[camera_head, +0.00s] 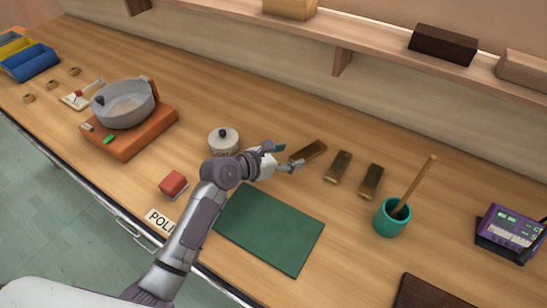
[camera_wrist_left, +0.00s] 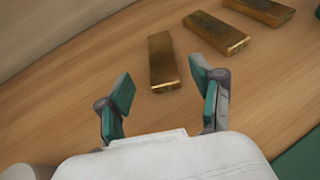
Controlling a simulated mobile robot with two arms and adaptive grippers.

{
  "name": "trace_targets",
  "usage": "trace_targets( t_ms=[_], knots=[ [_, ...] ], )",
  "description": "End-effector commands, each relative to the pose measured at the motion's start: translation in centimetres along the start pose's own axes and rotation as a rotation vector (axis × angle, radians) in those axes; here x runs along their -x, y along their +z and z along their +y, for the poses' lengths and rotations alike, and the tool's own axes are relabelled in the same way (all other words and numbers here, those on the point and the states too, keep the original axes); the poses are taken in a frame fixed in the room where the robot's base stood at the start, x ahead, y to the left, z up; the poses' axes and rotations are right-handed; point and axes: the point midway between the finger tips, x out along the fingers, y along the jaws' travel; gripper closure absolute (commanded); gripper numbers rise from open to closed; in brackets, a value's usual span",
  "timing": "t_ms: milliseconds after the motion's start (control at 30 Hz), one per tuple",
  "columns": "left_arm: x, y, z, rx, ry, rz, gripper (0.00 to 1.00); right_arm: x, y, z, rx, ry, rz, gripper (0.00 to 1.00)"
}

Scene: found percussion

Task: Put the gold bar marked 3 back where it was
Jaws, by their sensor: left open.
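Three dull gold bars lie in a rough row on the wooden counter: a left one (camera_head: 310,151), a middle one (camera_head: 338,166) and a right one (camera_head: 371,181). No number is readable on any of them. My left gripper (camera_head: 289,157) is open and empty, close to the near left end of the left bar. In the left wrist view my left gripper (camera_wrist_left: 163,79) has its fingers spread, with the nearest bar (camera_wrist_left: 162,62) just beyond and between the tips, apart from them. The other two bars (camera_wrist_left: 215,33) (camera_wrist_left: 262,10) lie further off. My right gripper is out of view.
A green mat (camera_head: 268,228) lies in front of the bars. A teal cup (camera_head: 391,220) holding a wooden stick stands right of them. A lidded white jar (camera_head: 223,141), a red block (camera_head: 173,184) and a grey pot (camera_head: 124,103) are left. A shelf (camera_head: 385,55) runs behind.

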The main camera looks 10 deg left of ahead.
Motion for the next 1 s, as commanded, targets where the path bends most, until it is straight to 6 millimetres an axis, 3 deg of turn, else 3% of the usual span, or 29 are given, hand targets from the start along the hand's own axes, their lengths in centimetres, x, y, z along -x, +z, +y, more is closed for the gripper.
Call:
trace_targets(
  t_ms=[100, 333, 1000],
  knots=[
    [2.7, 0.0, 0.0, 0.000, 0.001, -0.001, 0.34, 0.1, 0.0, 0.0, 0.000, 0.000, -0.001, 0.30],
    [5.9, 0.0, 0.0, 0.000, 0.000, 0.000, 0.34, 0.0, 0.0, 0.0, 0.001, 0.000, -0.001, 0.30],
    [6.7, 0.2, 0.0, 0.000, -0.001, -0.001, 0.34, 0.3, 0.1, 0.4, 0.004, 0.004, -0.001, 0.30]
  ],
)
